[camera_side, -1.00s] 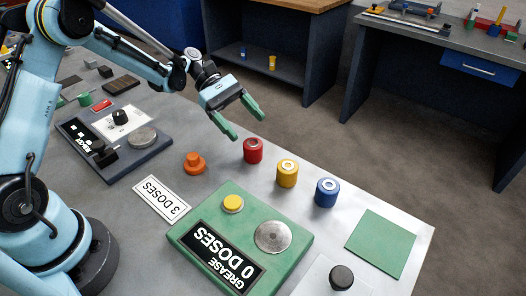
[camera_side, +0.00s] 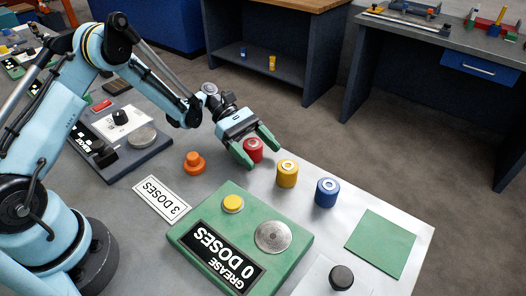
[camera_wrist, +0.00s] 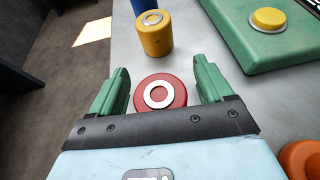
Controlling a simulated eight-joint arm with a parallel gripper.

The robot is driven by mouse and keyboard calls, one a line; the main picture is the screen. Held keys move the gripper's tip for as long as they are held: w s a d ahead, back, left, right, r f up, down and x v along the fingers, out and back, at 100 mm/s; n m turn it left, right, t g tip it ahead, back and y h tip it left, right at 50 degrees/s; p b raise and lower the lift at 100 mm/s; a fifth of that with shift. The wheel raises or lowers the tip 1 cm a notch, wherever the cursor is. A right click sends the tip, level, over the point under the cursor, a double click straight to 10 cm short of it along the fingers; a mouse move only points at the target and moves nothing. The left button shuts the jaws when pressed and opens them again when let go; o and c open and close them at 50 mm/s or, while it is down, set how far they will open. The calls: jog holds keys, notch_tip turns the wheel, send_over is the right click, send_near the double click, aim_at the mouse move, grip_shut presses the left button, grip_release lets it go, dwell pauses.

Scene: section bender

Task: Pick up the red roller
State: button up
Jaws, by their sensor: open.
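The red roller (camera_side: 253,150) stands upright on the grey table, near its far edge in the side view. In the wrist view the red roller (camera_wrist: 160,93) shows its pale ring top between the two green fingers. My gripper (camera_side: 256,152) is open, with one finger on each side of the roller. The wrist view shows my gripper (camera_wrist: 160,90) with a gap between each finger and the roller. The roller's lower part is partly hidden in the side view by the near finger.
A yellow roller (camera_side: 287,173) and a blue roller (camera_side: 326,192) stand in a row beside the red one. An orange knob-shaped part (camera_side: 194,163) is to the left. A green grease box (camera_side: 290,259) with a yellow button (camera_side: 232,203) lies nearer. A green square (camera_side: 381,243) is clear.

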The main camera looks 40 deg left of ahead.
jog(key=shift+d, duration=0.15)
jog(key=c, duration=1.3)
